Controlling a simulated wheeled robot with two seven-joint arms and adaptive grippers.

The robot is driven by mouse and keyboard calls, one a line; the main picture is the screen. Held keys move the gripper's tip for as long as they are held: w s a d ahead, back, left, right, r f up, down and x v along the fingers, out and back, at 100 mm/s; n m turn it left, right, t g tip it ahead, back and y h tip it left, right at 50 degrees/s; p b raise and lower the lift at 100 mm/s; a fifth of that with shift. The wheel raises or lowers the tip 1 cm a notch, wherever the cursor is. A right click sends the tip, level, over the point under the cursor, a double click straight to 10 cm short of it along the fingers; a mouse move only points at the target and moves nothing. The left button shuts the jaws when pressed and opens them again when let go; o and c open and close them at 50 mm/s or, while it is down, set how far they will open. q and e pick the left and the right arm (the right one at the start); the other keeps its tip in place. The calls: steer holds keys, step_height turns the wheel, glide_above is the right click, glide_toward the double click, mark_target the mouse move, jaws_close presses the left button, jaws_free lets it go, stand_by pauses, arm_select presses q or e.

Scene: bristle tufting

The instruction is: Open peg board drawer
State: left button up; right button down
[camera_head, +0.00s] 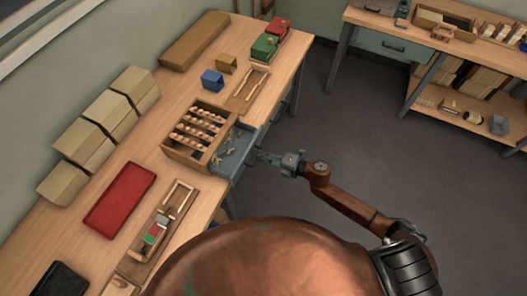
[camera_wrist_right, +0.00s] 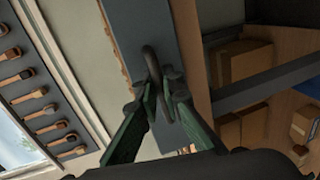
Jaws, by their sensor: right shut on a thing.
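The wooden peg board (camera_head: 176,151) with rows of pale pegs stands near the table's front edge. A blue-grey drawer (camera_head: 229,164) sticks out beside it past the edge, its inside showing with small light bits in it. My right gripper (camera_head: 264,157) is at the drawer's front. In the right wrist view, the fingers of my right gripper (camera_wrist_right: 158,98) are closed around the dark bar handle (camera_wrist_right: 152,66) on the grey drawer front (camera_wrist_right: 138,25). My left gripper is not in view.
On the table are a red mat (camera_head: 120,200), tan blocks (camera_head: 108,113), a blue box (camera_head: 212,79), red and green boxes (camera_head: 265,46) and wooden trays (camera_head: 249,91). Open floor (camera_head: 300,125) lies in front of the drawer. A second workbench (camera_head: 380,20) stands at the back right.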

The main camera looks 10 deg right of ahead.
steer(key=c, duration=2.3)
jaws_free()
steer(key=shift+c, duration=0.2)
steer(key=shift+s+d, duration=0.15)
steer(key=shift+d, duration=0.05)
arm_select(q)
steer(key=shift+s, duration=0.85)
arm_select(e)
steer(key=v, duration=1.1)
steer(key=shift+s+d, duration=0.2)
steer(key=shift+d, duration=0.05)
